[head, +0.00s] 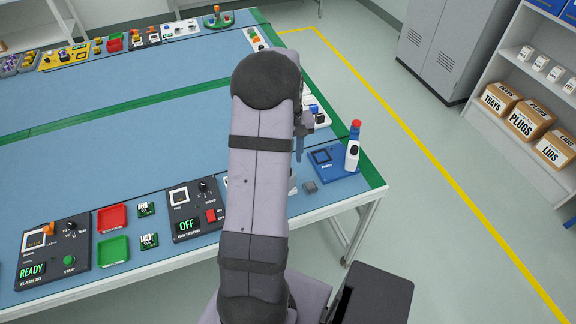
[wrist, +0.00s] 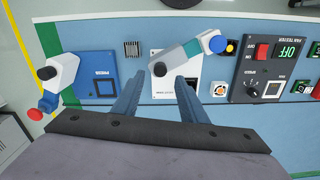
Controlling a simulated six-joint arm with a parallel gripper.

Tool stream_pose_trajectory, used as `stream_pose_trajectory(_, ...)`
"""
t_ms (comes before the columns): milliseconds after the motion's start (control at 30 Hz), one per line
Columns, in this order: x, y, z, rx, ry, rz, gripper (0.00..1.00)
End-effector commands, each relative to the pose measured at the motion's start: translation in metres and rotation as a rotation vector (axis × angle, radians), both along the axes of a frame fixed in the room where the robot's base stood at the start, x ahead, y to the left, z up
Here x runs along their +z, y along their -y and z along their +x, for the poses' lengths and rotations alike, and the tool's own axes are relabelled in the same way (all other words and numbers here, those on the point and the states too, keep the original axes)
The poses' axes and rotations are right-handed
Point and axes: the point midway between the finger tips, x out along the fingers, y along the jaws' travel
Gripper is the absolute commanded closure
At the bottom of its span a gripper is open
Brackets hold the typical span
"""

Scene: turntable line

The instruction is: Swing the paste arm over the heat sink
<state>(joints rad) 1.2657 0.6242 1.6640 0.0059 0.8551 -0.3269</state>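The paste arm (wrist: 185,52) is a pale grey bar over a white station plate (wrist: 175,82) in the wrist view. One end has a blue-and-white round top (wrist: 217,43); the other has a dark knob (wrist: 160,68). A small dark finned block, apparently the heat sink (wrist: 132,48), lies on the blue mat left of the plate, apart from the bar; it also shows in the head view (head: 310,187). My gripper (wrist: 160,76) is open, its fingertips either side of the knob in the picture. Contact and height cannot be told. In the head view my arm hides most of the station.
A blue press station (wrist: 97,88) with a white, red-topped lever (wrist: 55,80) stands left of the plate. A fan tester (wrist: 275,70) reading OFF stands to its right. The mat's middle (head: 120,110) is clear.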

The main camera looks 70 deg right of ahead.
Motion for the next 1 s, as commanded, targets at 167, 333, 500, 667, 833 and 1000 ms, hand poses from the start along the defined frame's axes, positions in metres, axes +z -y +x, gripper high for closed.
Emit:
stream_pose_trajectory(167, -0.023, -0.002, 0.000, 0.000, -0.001, 0.005, 0.61)
stream_pose_trajectory(333, -0.042, -0.001, 0.000, 0.000, -0.001, 0.003, 0.61)
stream_pose_trajectory(500, -0.053, -0.001, 0.000, 0.001, -0.001, 0.001, 0.61)
stream_pose_trajectory(667, -0.056, -0.001, 0.001, 0.000, 0.001, -0.001, 0.61)
stream_pose_trajectory(833, -0.056, -0.001, 0.001, 0.000, 0.001, -0.001, 0.64)
stream_pose_trajectory(1000, -0.056, -0.001, 0.001, 0.000, 0.000, 0.000, 1.00)
